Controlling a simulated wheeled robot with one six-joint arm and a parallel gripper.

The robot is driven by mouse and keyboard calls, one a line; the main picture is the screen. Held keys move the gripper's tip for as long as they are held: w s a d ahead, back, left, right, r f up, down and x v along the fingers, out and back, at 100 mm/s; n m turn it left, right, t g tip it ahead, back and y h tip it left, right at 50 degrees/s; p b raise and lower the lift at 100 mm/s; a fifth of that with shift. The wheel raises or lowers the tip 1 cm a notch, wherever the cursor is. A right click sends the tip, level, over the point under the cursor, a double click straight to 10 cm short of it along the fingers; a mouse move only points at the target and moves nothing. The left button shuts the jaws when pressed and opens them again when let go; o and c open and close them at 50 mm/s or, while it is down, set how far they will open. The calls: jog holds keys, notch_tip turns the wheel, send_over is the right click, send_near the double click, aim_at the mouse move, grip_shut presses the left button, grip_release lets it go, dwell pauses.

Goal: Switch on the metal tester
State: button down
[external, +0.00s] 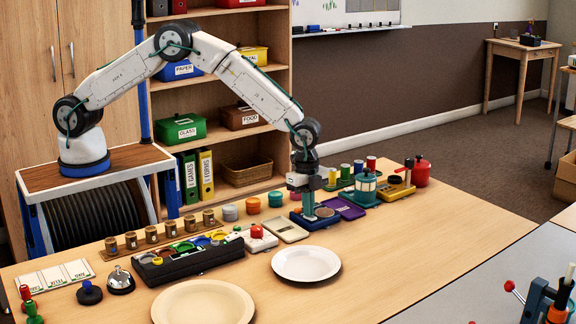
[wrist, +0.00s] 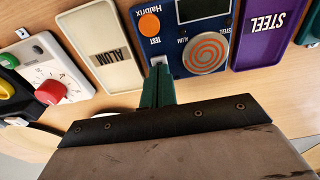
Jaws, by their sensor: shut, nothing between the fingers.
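A cream tray labelled ALUM (wrist: 97,50) lies left of the tester, and a purple tray labelled STEEL (wrist: 262,35) lies right. A white box with a red knob (wrist: 50,92) is further left. A white plate (external: 306,264) stands in front. The table's front right is clear.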

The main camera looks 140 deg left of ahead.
notch_tip(320, 180, up, 14)
jog(key=s, duration=0.2)
dwell(0.4)
jog(key=shift+w+r+t, duration=0.1)
jog(key=shift+w+t, duration=0.2)
jog(key=shift+w, duration=0.45)
jog(key=f, duration=0.4)
jog(key=w+f, duration=0.1)
jog(key=f, duration=0.4)
jog(key=w+f, duration=0.1)
jog(key=f, duration=0.4)
